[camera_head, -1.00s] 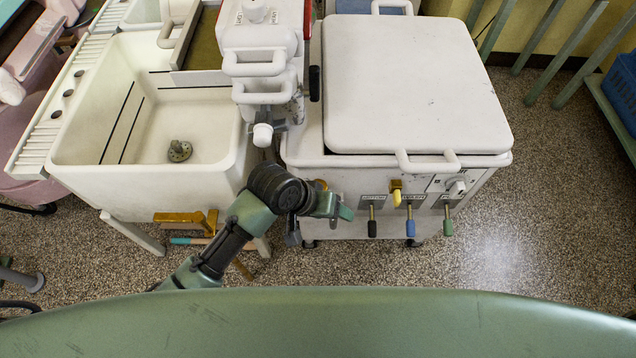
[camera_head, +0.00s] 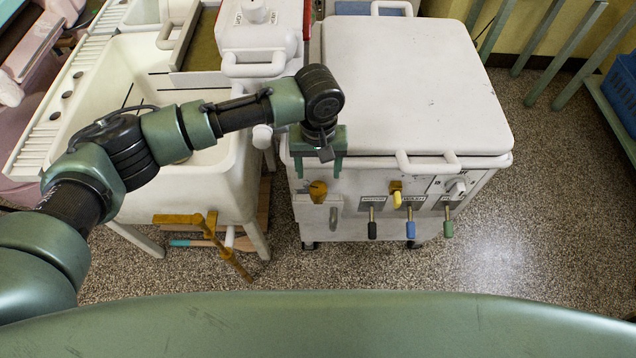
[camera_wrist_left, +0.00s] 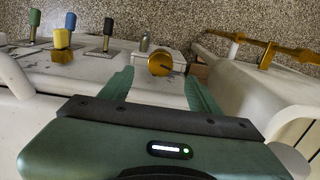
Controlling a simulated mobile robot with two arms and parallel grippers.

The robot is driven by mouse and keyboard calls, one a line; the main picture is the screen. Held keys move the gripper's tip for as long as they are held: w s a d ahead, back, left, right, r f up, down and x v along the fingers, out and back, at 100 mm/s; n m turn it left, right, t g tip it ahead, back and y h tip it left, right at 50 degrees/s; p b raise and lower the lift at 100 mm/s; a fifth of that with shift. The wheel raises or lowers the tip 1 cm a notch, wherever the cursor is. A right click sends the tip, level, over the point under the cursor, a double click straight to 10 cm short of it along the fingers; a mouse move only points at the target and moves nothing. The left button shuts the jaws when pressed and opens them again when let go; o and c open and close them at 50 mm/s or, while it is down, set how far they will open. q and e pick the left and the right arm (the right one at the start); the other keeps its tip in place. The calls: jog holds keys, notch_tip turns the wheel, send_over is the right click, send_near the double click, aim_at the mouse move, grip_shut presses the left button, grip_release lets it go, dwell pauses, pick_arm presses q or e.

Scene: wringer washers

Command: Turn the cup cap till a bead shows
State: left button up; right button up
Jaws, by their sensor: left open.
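A round brass cap (camera_head: 318,190), which looks like the cup cap, is on the front of the white washer (camera_head: 415,90), near its left corner. In the left wrist view the cap (camera_wrist_left: 160,63) has a dark slot or mark on its face. No bead can be made out. My left gripper (camera_head: 319,170) is open, its fingers pointing down just above the cap. In the left wrist view the gripper (camera_wrist_left: 158,80) has the cap between and just beyond its fingertips, apparently untouched. My right gripper is not in view.
Levers with black, blue (camera_head: 411,230) and green grips and a yellow-handled valve (camera_head: 396,195) are to the right of the cap. A white sink (camera_head: 190,200) and a brass pipe (camera_head: 230,262) are to the left. Speckled floor in front is clear.

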aim_at(318, 188)
pick_arm(q)
notch_tip(318, 188, down, 8)
jog(key=shift+r, duration=0.2)
grip_shut()
jog(key=shift+p, duration=0.35)
jog(key=m+p, duration=0.1)
jog(key=m, duration=0.2)
jog(key=shift+r+m+p, duration=0.1)
jog(key=shift+m+p, duration=0.3)
jog(key=m+p, duration=0.1)
jog(key=m, duration=0.3)
jog(key=shift+m, duration=0.3)
jog(key=m+p, duration=0.1)
jog(key=m, duration=0.9)
jog(key=shift+p, duration=0.35)
